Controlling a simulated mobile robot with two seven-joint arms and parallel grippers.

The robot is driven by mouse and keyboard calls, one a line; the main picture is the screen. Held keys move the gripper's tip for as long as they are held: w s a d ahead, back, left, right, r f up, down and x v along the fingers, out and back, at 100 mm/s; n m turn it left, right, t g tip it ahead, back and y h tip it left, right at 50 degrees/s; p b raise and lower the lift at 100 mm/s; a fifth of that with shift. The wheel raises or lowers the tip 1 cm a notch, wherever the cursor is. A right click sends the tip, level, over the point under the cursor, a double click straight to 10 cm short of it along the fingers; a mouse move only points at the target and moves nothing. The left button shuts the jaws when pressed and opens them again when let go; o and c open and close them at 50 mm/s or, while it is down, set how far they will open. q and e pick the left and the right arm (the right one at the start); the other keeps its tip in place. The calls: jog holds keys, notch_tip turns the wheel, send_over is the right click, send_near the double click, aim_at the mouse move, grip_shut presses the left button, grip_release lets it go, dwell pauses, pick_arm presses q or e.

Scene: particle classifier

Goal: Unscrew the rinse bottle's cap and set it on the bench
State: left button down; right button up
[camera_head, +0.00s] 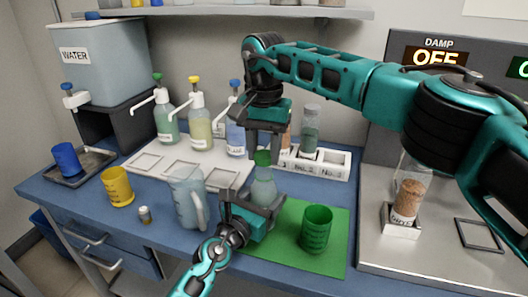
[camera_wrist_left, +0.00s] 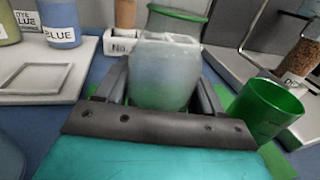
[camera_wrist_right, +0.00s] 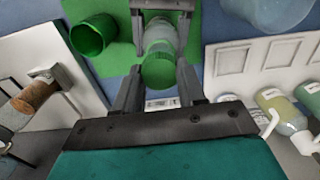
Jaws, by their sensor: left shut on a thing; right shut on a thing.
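The rinse bottle (camera_head: 263,190) is a clear bottle with pale liquid, standing upright near the left edge of the green mat (camera_head: 290,262). My left gripper (camera_head: 253,205) is shut around its body from the front; the body also fills the middle of the left wrist view (camera_wrist_left: 165,80). The green cap (camera_head: 262,157) is at the bottle's top. My right gripper (camera_head: 265,140) comes down from above and is shut on the cap, which shows between its fingers in the right wrist view (camera_wrist_right: 158,74). I cannot tell whether the cap is still threaded on the neck.
A green cup (camera_head: 316,230) stands right of the bottle, and a clear pitcher (camera_head: 187,195) stands close on its left. A white rack (camera_head: 325,165) with vials is behind. Yellow (camera_head: 117,187) and blue (camera_head: 66,158) cups are at left.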

aim_at(264, 154)
jog(key=shift+r, duration=1.6)
pick_arm(q)
jog(key=shift+c, duration=0.2)
grip_release()
